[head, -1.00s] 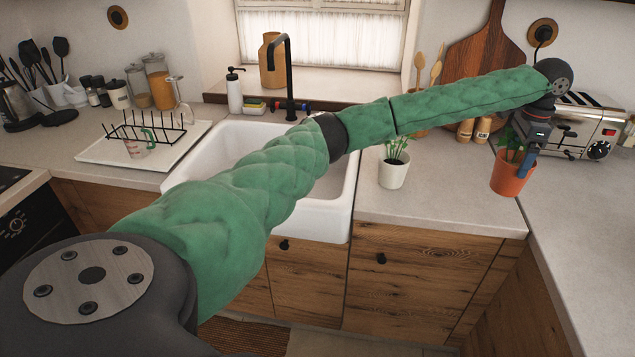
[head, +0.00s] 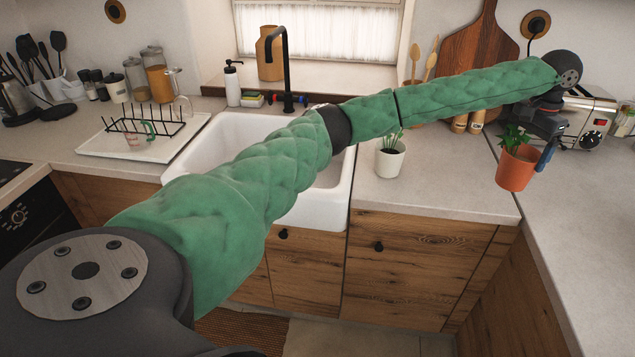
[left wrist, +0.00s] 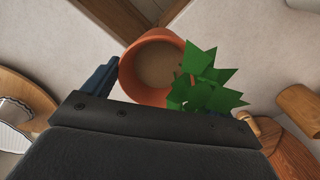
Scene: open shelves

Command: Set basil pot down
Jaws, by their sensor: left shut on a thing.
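The basil pot (head: 515,169) is an orange terracotta pot with green leaves, at the right in the head view, by the inner corner of the counter. My left gripper (head: 528,146) is shut on it, with a blue finger at the pot's right side. In the left wrist view the pot (left wrist: 132,83) shows its rim and brown soil, with the basil leaves (left wrist: 208,88) at its right. Whether the pot touches the counter, I cannot tell. My right gripper is out of view.
A white pot (head: 390,160) with a green plant stands on the counter (head: 440,185) to the left. A toaster (head: 585,125) and small wooden-coloured shakers (head: 468,123) are behind. The counter at right (head: 590,230) is clear. The white sink (head: 225,150) is further left.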

